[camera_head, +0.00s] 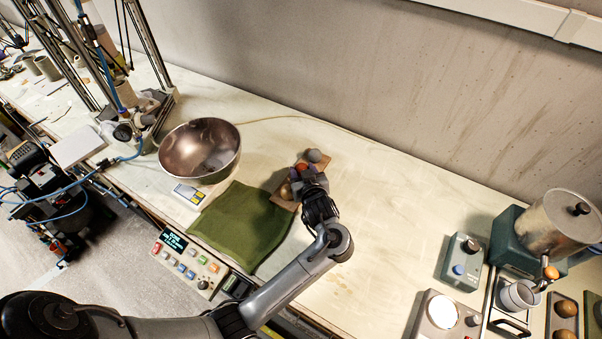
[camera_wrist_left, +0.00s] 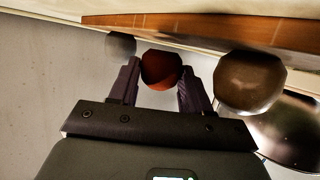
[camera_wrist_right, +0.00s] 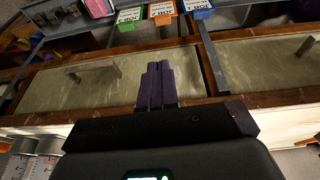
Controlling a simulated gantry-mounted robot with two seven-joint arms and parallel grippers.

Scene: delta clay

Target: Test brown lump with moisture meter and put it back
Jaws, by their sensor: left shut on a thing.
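A wooden board (camera_head: 318,169) on the bench bears three round lumps. My left gripper (camera_head: 303,179) reaches over it, its fingers shut on the reddish lump (camera_wrist_left: 160,70) in the middle. A brown lump (camera_wrist_left: 248,82) sits on one side of the fingers; it also shows at the board's near end (camera_head: 286,190). A grey lump (camera_head: 314,155) sits at the far end.
A metal bowl (camera_head: 200,150) stands behind the handheld device. A green cloth (camera_head: 240,226) lies left of the board. A button panel (camera_head: 190,264) sits at the bench's front edge. Machines and a metal pot (camera_head: 560,222) stand at right. Bench right of the board is clear.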

